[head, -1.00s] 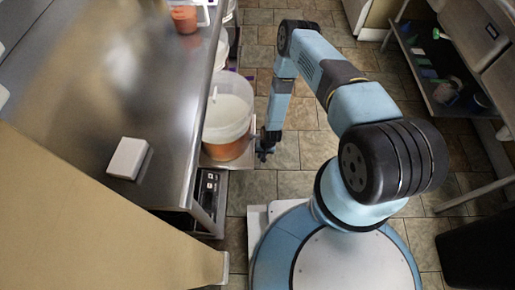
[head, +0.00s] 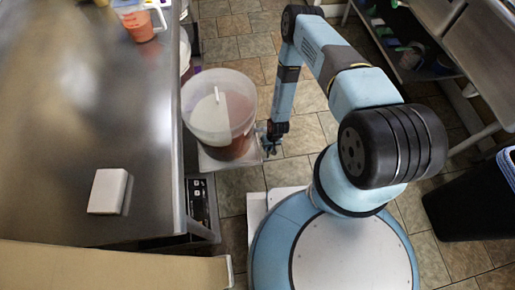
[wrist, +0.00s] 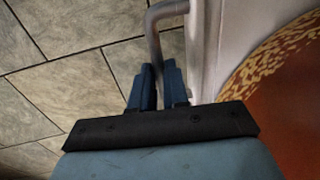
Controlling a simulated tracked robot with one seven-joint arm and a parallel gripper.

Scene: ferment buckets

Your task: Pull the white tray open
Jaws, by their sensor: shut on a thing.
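The white tray (head: 222,162) shows as a pale edge under a clear bucket (head: 212,108) with orange-brown contents, beside the metal counter. In the wrist view the tray's pale side (wrist: 206,40) runs along the right of my gripper, and a grey bar handle (wrist: 152,22) bends out from it. My gripper (wrist: 156,78) has its two blue fingers closed around the handle's bar. In the head view my gripper (head: 270,147) is low at the tray's right edge. The bucket hides most of the tray.
The metal counter (head: 100,120) lines the left, with a white block (head: 108,191) and a jug of orange liquid (head: 138,22) on it. Tiled floor (head: 235,45) is free beyond the arm. A black bin (head: 475,200) and a shelf stand at the right.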

